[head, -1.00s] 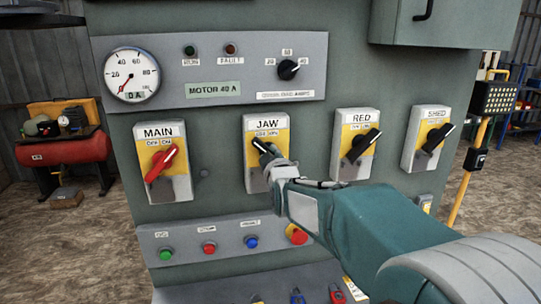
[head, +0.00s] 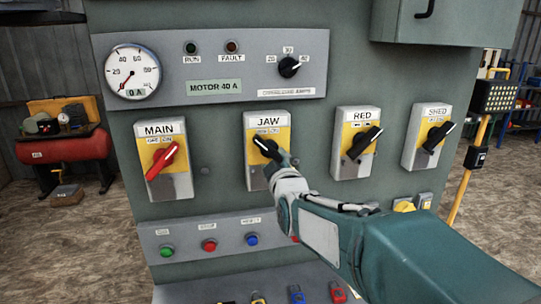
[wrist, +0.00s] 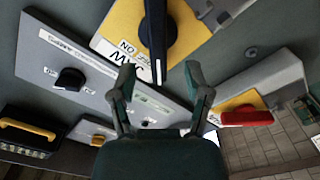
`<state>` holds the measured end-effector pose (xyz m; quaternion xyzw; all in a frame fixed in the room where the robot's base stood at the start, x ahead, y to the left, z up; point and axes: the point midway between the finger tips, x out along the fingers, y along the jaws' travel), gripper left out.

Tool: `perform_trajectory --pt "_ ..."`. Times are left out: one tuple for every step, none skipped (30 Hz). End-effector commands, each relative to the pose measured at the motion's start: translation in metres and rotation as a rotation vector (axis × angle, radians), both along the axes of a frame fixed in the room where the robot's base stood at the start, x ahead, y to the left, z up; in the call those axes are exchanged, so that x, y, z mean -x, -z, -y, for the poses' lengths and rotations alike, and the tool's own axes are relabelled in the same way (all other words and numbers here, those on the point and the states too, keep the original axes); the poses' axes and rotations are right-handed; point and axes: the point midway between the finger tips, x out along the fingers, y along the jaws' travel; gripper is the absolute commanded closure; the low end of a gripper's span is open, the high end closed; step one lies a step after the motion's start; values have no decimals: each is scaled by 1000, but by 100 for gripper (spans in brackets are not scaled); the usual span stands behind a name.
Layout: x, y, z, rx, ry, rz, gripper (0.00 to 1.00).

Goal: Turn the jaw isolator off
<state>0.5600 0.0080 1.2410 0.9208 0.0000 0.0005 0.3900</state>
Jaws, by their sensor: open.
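The JAW isolator (head: 267,178) is a grey box with a yellow plate in the middle of the panel in the head view. Its black handle (head: 267,148) points to the upper left, while the other isolator handles point to the upper right. My gripper (head: 287,167) is just below and right of the handle, partly covering the box.
The MAIN isolator (head: 163,160) with a red handle is to the left. The RED (head: 358,150) and SHED (head: 430,138) isolators are to the right. A gauge and selector strip (head: 215,88) runs above. A push-button strip (head: 185,240) is below, partly behind my arm.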

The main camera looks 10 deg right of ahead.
Motion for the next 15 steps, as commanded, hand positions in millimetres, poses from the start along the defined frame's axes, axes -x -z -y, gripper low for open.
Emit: perform_trajectory --pt "11 -1 0 0 -1 2 37" --pt "16 -1 -1 0 0 1 37" --pt "23 -1 -1 0 -1 2 37" --pt "28 -1 -1 1 -1 2 37" --pt "33 -1 -1 1 -1 2 37" --pt "39 0 -1 1 -1 2 37" --pt "43 -1 -1 2 -1 2 37" --pt "47 0 -2 2 -1 2 37" --pt "51 0 -2 3 -1 1 37" --pt "54 0 -2 3 -1 1 37" --pt "56 0 -2 3 -1 1 37" --pt "59 0 -2 3 -1 1 37" --pt "61 0 -2 3 -1 1 37" --pt "62 1 -2 3 -2 1 37" --pt "63 1 -2 3 -1 0 37"
